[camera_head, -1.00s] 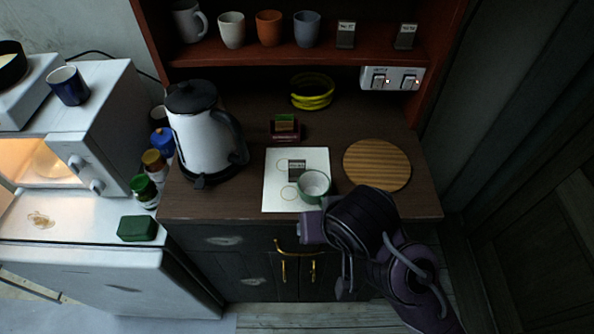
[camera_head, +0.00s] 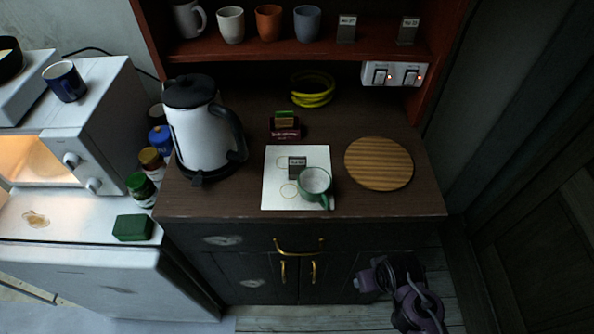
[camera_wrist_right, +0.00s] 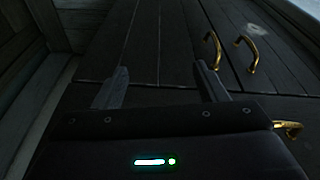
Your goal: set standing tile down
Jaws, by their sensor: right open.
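A small grey tile (camera_head: 297,168) with a pale label strip stands on the white board (camera_head: 275,201) on the counter, just behind a green-and-white mug (camera_head: 316,184). Two similar labelled tiles, one left (camera_head: 347,29) and one right (camera_head: 408,31), stand on the upper shelf. My right gripper (camera_head: 365,281) is low in front of the cabinet, below the counter edge and away from the tiles. In the right wrist view its jaws (camera_wrist_right: 158,78) are apart and empty, facing the dark cabinet doors. My left gripper is not in view.
A kettle (camera_head: 204,135) stands left of the board, a round wooden mat (camera_head: 379,164) lies right of it. Behind are a small stand (camera_head: 285,131) and a yellow coil (camera_head: 312,91). Brass handles (camera_head: 299,252) stick out from the cabinet. The counter's front right is bare.

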